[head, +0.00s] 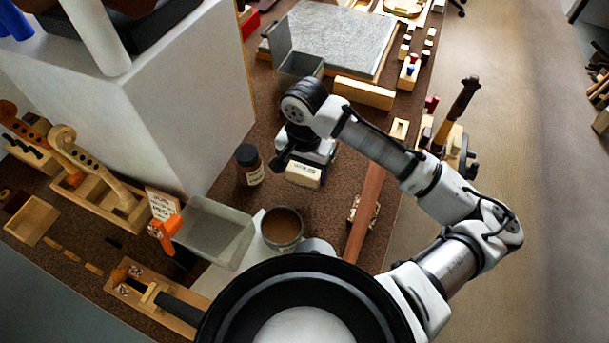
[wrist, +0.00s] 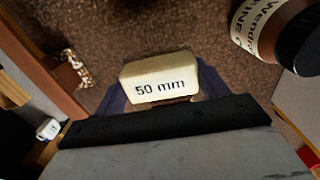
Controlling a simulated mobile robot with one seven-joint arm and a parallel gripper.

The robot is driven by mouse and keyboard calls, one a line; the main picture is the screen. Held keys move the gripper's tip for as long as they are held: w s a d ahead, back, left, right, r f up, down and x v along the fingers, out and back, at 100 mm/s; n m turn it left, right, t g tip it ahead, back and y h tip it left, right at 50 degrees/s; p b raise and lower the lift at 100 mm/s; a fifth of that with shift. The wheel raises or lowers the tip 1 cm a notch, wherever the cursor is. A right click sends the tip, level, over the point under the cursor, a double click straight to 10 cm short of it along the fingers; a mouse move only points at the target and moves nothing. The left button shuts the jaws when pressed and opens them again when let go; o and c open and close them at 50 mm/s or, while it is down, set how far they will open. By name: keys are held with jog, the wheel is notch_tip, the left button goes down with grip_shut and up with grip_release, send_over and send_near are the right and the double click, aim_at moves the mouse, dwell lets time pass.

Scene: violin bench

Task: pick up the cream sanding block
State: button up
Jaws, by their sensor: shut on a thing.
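The cream sanding block (head: 303,174) is a small pale block between the fingers of my gripper (head: 302,168), above the brown bench mat. In the wrist view the block (wrist: 160,82) shows a face marked "50 mm". The dark fingers of my gripper (wrist: 161,88) stand on both sides of it and are shut on it. The frames do not clearly show whether the block touches the mat.
A dark bottle (head: 249,165) stands left of the block, close to my gripper. A cup of brown contents (head: 281,228) and a grey tray (head: 213,232) are nearer. A long reddish-brown strip (head: 365,215) lies to the right. A grey stone slab (head: 335,38) lies at the back.

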aim_at(304, 169)
notch_tip(304, 169, up, 16)
jog(key=shift+r, duration=0.25)
jog(key=o, duration=0.7)
jog(key=shift+c, duration=0.2)
jog(key=c, duration=0.4)
jog(key=shift+o, duration=0.2)
jog(key=shift+f, duration=0.15)
